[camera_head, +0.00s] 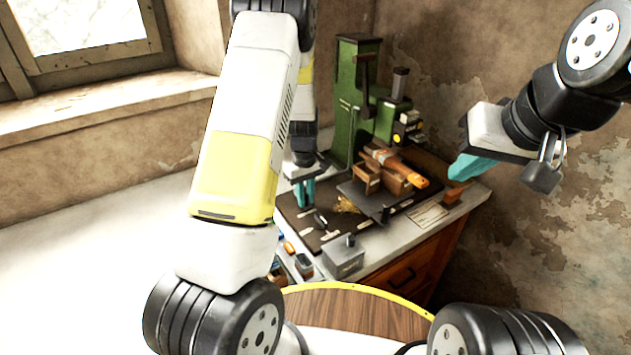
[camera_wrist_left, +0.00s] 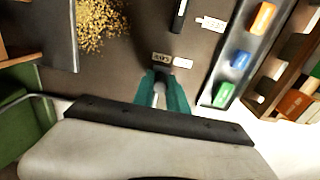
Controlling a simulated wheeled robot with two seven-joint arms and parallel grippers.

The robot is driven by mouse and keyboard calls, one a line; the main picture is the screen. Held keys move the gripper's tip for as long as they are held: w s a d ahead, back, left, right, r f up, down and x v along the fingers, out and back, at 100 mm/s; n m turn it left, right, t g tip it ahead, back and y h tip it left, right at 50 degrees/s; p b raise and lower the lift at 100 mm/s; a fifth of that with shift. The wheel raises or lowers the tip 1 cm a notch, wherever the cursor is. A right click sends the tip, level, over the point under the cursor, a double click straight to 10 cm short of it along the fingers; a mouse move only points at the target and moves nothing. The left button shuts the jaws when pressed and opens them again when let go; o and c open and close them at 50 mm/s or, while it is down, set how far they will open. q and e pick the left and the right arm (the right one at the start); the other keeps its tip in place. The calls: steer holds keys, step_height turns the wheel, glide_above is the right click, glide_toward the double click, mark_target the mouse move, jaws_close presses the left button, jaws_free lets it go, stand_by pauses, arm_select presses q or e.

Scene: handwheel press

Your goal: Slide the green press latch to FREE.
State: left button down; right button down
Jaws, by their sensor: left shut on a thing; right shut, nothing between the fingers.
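The green press (camera_head: 346,105) stands at the back of the bench in the head view. A green part, seemingly of the press, shows at the left edge of the left wrist view (camera_wrist_left: 22,135). I cannot make out a separate green latch. My left gripper (camera_head: 306,192) points down at the left side of the bench mat. In the left wrist view its teal fingers (camera_wrist_left: 160,92) are shut on a pale grey rod (camera_wrist_left: 158,94), mostly hidden between them. My right gripper (camera_head: 470,167) is shut and empty, raised at the right.
A wooden block with an orange-handled tool (camera_head: 406,170) sits by the press. A grey metal box (camera_head: 343,257) stands at the bench's front. A tray with orange, blue and green pieces (camera_wrist_left: 238,58) lies right of the fingers. Yellow shavings (camera_wrist_left: 100,22) lie on the mat.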

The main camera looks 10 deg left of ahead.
arm_select(q)
steer(key=shift+s+a, duration=0.9)
steer(key=shift+a, duration=0.15)
steer(key=c, duration=0.7)
jaws_free()
steer(key=shift+r, duration=4)
